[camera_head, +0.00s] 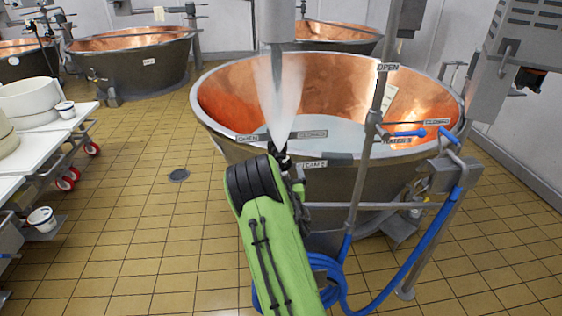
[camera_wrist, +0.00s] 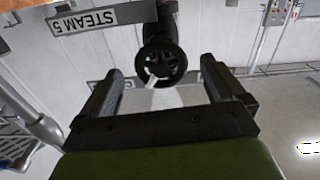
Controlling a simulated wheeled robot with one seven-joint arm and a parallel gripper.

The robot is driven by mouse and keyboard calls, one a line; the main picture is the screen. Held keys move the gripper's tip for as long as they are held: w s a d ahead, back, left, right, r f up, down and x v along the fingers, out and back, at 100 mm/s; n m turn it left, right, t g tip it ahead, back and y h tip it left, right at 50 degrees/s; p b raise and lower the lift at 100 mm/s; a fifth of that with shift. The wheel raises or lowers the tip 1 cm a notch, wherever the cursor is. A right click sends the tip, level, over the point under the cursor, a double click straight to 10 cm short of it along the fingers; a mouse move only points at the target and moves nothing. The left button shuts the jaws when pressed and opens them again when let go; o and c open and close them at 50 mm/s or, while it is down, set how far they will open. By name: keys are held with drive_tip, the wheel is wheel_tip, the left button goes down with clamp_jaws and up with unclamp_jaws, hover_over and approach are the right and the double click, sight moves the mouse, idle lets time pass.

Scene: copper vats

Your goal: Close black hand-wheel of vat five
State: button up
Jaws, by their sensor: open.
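The black hand-wheel (camera_wrist: 165,62) shows in the wrist view below a dark valve body, beside a plate reading "STEAM 5" (camera_wrist: 95,17). My gripper (camera_wrist: 162,70) is open and empty. In that picture its two black fingers stand left and right of the wheel, apart from it; the exact depth gap is hard to judge. In the head view the copper-lined vat (camera_head: 225,95) stands ahead, with a white plume (camera_head: 280,95) below a grey vertical pipe. My green arm reaches to its near rim and hides most of the gripper and the wheel.
"OPEN" and "CLOSED" labels (camera_head: 312,134) show near the vat. A blue-handled valve (camera_head: 405,133), a steel post and a blue hose (camera_head: 420,245) stand right of my arm. A white-topped trolley (camera_head: 75,120) is at left. Tiled floor between is clear.

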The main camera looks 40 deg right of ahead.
sight(281, 166)
drive_tip(key=x, duration=0.4)
drive_tip(key=shift+w+d, duration=0.1)
drive_tip(key=shift+w, duration=0.05)
drive_tip(key=c, duration=1)
drive_tip(key=shift+o, duration=0.2)
drive_tip(key=m+b, duration=0.2)
drive_tip(key=b, duration=0.1)
drive_tip(key=shift+f+m, duration=0.25)
drive_tip(key=shift+m, duration=0.15)
drive_tip(key=shift+m+b, duration=0.4)
drive_tip(key=shift+b, duration=0.2)
drive_tip(key=shift+r+m+b, duration=0.15)
drive_tip(key=shift+m+b, duration=0.35)
drive_tip(key=shift+b, duration=0.05)
drive_tip(key=o, duration=1)
drive_tip(key=shift+r, duration=0.1)
drive_tip(key=shift+c, duration=0.2)
